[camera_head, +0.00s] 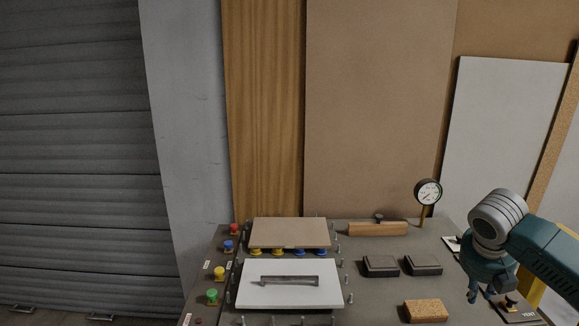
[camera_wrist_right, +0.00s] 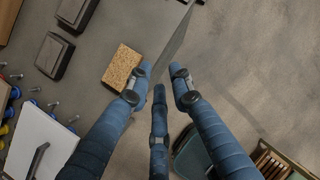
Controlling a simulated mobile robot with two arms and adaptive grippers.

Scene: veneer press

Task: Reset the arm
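My right arm (camera_head: 550,255) comes in from the right in the head view, teal with a grey rounded wrist. My right gripper (camera_head: 480,295) hangs over the right part of the bench, its blue fingers pointing down. In the right wrist view, the right gripper (camera_wrist_right: 160,78) shows three blue fingers with tips apart and nothing between them. The tips appear over the bench's edge, to the right of a cork block (camera_wrist_right: 122,67). My left arm and left gripper are not in view.
The grey bench (camera_head: 375,300) holds the cork block (camera_head: 426,311), two dark blocks (camera_head: 380,266) (camera_head: 422,265), a gauge (camera_head: 428,192) and a white plate (camera_head: 250,296) with a grey handle. Coloured buttons (camera_head: 212,296) line its left side. Tall panels (camera_head: 380,110) stand behind. Open floor (camera_wrist_right: 255,70) lies beside the bench.

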